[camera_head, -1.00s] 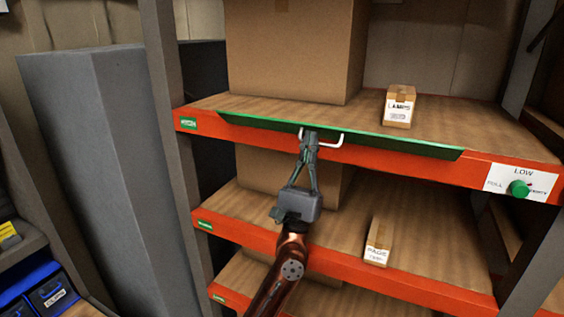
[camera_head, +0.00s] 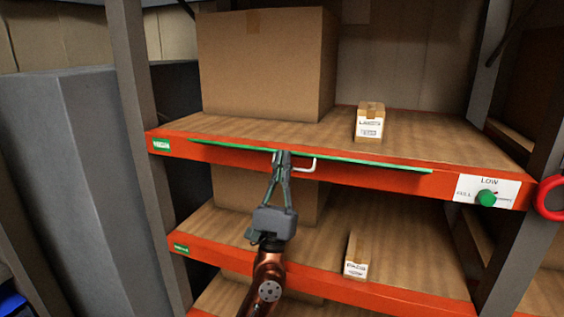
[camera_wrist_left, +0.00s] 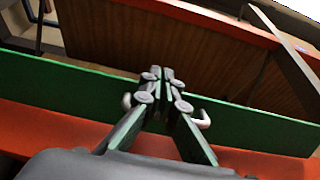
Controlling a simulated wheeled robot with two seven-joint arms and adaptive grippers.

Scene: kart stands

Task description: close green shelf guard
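The green shelf guard (camera_head: 360,162) is a long narrow strip along the orange front edge of the upper shelf. In the head view it shows nearly edge-on. In the left wrist view it is a wide green band (camera_wrist_left: 60,88) crossing the picture. Its white handle (camera_head: 313,163) is partly hidden by my left gripper (camera_head: 282,155); the handle's ends show on both sides of the fingers in the wrist view (camera_wrist_left: 205,119). The fingertips are together at the handle. I cannot tell whether they pinch its bar. My right gripper is not in view.
A big cardboard box (camera_head: 265,65) and a small labelled box (camera_head: 369,122) stand on the upper shelf. Another small box (camera_head: 355,255) is on the shelf below.

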